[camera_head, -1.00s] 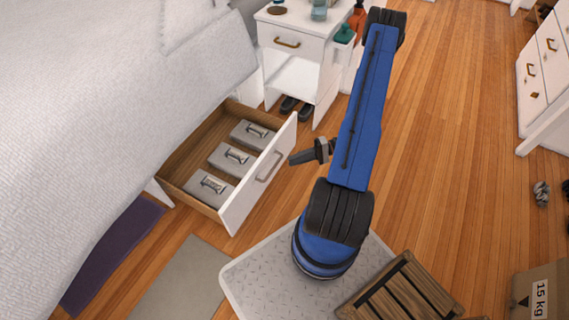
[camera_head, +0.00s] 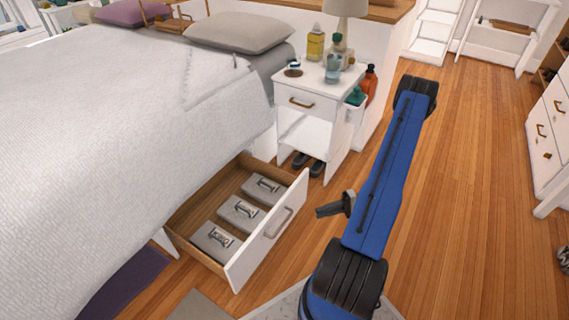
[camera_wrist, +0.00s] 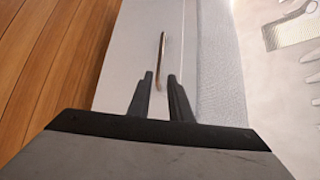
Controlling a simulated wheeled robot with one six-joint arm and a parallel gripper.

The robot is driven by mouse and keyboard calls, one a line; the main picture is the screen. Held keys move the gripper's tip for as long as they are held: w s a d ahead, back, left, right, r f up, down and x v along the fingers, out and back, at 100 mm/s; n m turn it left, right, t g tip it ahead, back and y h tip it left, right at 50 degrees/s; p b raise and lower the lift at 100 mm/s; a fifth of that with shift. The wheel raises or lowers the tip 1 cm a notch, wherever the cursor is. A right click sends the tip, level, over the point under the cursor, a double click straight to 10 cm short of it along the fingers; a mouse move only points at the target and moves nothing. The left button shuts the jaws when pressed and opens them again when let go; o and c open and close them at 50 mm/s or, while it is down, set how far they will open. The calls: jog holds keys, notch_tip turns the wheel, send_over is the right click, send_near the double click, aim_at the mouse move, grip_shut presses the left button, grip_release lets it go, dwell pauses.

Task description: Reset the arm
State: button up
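My blue arm reaches forward from my base in the head view. My gripper (camera_head: 322,210) is dark and sits at the right of the open drawer, apart from its front. In the wrist view my gripper (camera_wrist: 160,76) shows two dark fingers with a gap between them and nothing held. The white drawer front (camera_head: 262,238) carries a metal handle (camera_head: 279,222). In the wrist view a handle (camera_wrist: 160,60) on a pale panel shows beyond the fingertips.
The pulled-out drawer holds grey boxes (camera_head: 240,212) under the bed (camera_head: 110,130). A white nightstand (camera_head: 310,103) with bottles stands behind my arm.

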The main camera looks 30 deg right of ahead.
jog(key=w+a+r+n+g+h, duration=0.1)
jog(key=a+r+n+g+h, duration=0.2)
jog(key=r, duration=0.7)
jog(key=w+a+r+g+h, duration=0.15)
jog(key=a+r, duration=0.25)
jog(key=r, duration=0.6)
jog(key=w+a+r+n+g+h, duration=0.1)
jog(key=a+r+n+g+h, duration=0.2)
jog(key=r, duration=0.6)
jog(key=s+a+r+t+h, duration=0.3)
jog(key=s+a+r, duration=0.4)
jog(key=r, duration=0.3)
jog(key=s+a+r+t+h, duration=0.4)
jog(key=s+a+r+h, duration=0.1)
jog(key=s+r, duration=0.4)
jog(key=shift+a+r+m, duration=0.3)
jog(key=shift+a+r, duration=0.6)
jog(key=shift+r, duration=0.25)
jog(key=shift+w, duration=0.15)
